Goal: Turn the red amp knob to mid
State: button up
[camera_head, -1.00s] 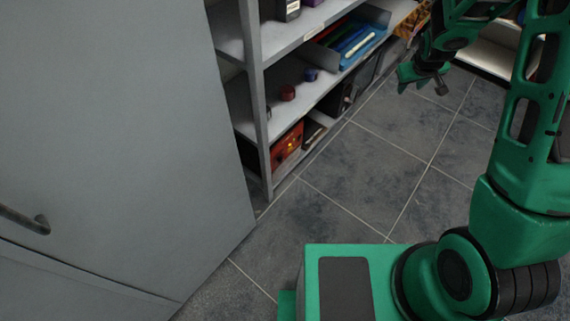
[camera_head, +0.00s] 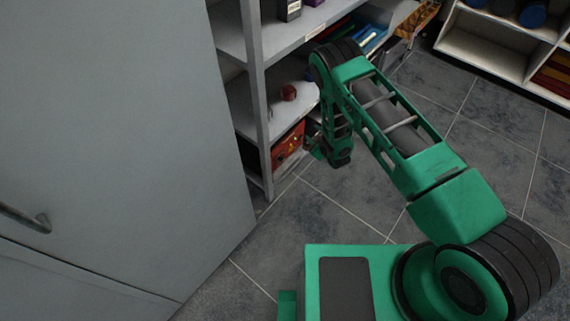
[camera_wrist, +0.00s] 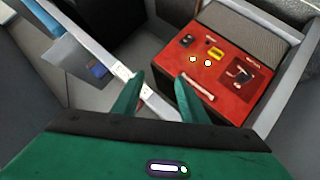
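The red amp (camera_head: 287,147) stands on the lowest shelf in the head view, partly behind the shelf post. In the wrist view, the red amp (camera_wrist: 228,72) shows its red control panel beside a dark grille. Two bright yellow-white spots (camera_wrist: 200,61), a small dark knob-like part (camera_wrist: 187,40) and a pale handle-like bar (camera_wrist: 199,88) are on the panel. I cannot tell which part is the task's knob. My gripper (camera_wrist: 159,78) is open and empty, its fingers apart from the amp. In the head view, my gripper (camera_head: 316,149) is just right of the amp.
The grey shelf unit (camera_head: 257,95) has a post left of the amp and a shelf above it, holding a red round object (camera_head: 288,92). A grey cabinet (camera_head: 110,130) stands at left. The tiled floor (camera_head: 345,195) is clear. A white cubby shelf (camera_head: 485,55) is at upper right.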

jog(key=s+a+f+n+y, duration=0.2)
jog(key=s+a+f, duration=0.2)
jog(key=s+f, duration=0.15)
jog(key=n+y, duration=0.2)
send_near(281, 159)
jog(key=d+f+x, duration=0.1)
jog(key=x, duration=0.7)
jog(key=shift+t, duration=0.3)
jog(key=shift+f, duration=0.15)
grip_shut()
